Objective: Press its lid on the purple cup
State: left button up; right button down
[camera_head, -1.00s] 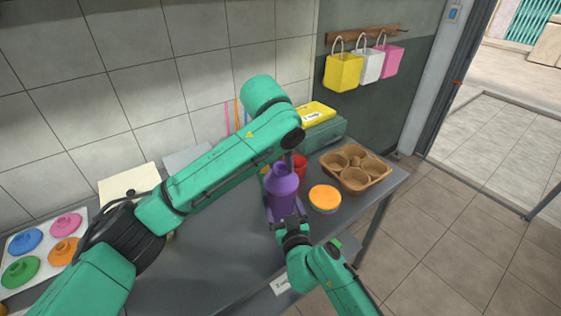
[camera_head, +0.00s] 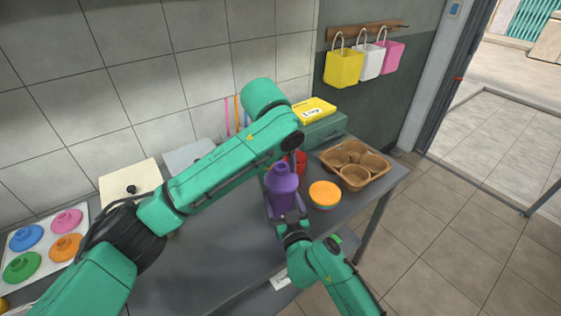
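The purple cup (camera_head: 283,195) stands upright near the front edge of the grey table. A purple lid with a knob (camera_head: 281,171) sits on top of it; whether it is fully seated I cannot tell. My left gripper (camera_head: 288,160) points down just above and behind the lid, partly hidden by its own wrist. Its fingers are too small and dark to tell open from shut. My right gripper (camera_head: 286,214) reaches in from the front, with its fingers on both sides of the cup's lower part, apparently shut on it.
An orange-topped cup (camera_head: 324,194) stands right of the purple cup, and a red cup (camera_head: 301,161) close behind. A brown cup carrier (camera_head: 355,166) is at the right end. A tray (camera_head: 82,220) of several coloured lids lies far left. The middle table is clear.

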pick_arm(q)
jog(key=shift+d, duration=0.1)
pick_arm(e)
jog(key=shift+f, duration=0.15)
pick_arm(q)
jog(key=v, duration=1.1)
jog(key=shift+r, duration=0.35)
pick_arm(e)
grip_release()
pick_arm(q)
jog(key=shift+s, duration=0.1)
jog(key=shift+f+b, duration=0.3)
jog(key=shift+f, duration=0.05)
pick_arm(e)
jog(key=v, duration=1.4)
jog(key=shift+s, duration=0.25)
jog(key=shift+d, duration=0.1)
